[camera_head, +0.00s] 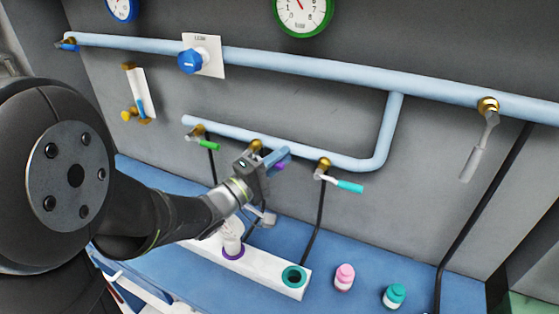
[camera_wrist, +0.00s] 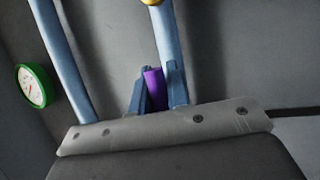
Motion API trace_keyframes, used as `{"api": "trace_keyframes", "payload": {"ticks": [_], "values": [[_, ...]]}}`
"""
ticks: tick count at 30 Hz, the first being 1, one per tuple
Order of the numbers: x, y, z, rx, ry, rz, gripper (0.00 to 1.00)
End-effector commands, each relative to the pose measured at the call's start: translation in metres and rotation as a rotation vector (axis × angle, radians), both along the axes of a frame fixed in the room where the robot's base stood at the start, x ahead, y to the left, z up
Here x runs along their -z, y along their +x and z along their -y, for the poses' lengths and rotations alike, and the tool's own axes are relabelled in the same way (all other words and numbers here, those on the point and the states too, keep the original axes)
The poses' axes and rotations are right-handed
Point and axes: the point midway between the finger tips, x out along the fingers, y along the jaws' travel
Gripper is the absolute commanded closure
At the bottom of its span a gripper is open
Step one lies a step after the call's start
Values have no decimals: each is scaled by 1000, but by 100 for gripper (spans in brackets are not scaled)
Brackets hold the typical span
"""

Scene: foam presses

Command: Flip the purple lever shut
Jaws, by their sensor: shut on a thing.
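The purple lever (camera_wrist: 153,88) shows in the wrist view between the two blue-grey fingers of my gripper (camera_wrist: 157,92), which is shut on it. In the head view only a small part of the purple lever (camera_head: 280,166) shows beside my gripper (camera_head: 277,158), at the middle valve of the lower light-blue pipe. The brass valve body (camera_head: 255,145) shows just behind my gripper. The rest of the lever is hidden by the fingers, so its exact angle cannot be told.
A green lever (camera_head: 208,144) lies to the left and a teal lever (camera_head: 349,186) to the right on the same pipe (camera_head: 228,133). Below is a white rack (camera_head: 265,274) on the blue bench, with a pink bottle (camera_head: 344,278) and a teal-capped bottle (camera_head: 394,296) to its right.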

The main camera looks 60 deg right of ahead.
Motion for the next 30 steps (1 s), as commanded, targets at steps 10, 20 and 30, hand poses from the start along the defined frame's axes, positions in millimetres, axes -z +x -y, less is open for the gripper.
{"api": "trace_keyframes", "payload": {"ticks": [10,20,30], "values": [[-1,0,0,0,-2,0,63],[1,5,-8,-3,-2,0,63],[13,29,-64,-5,-1,0,63]]}}
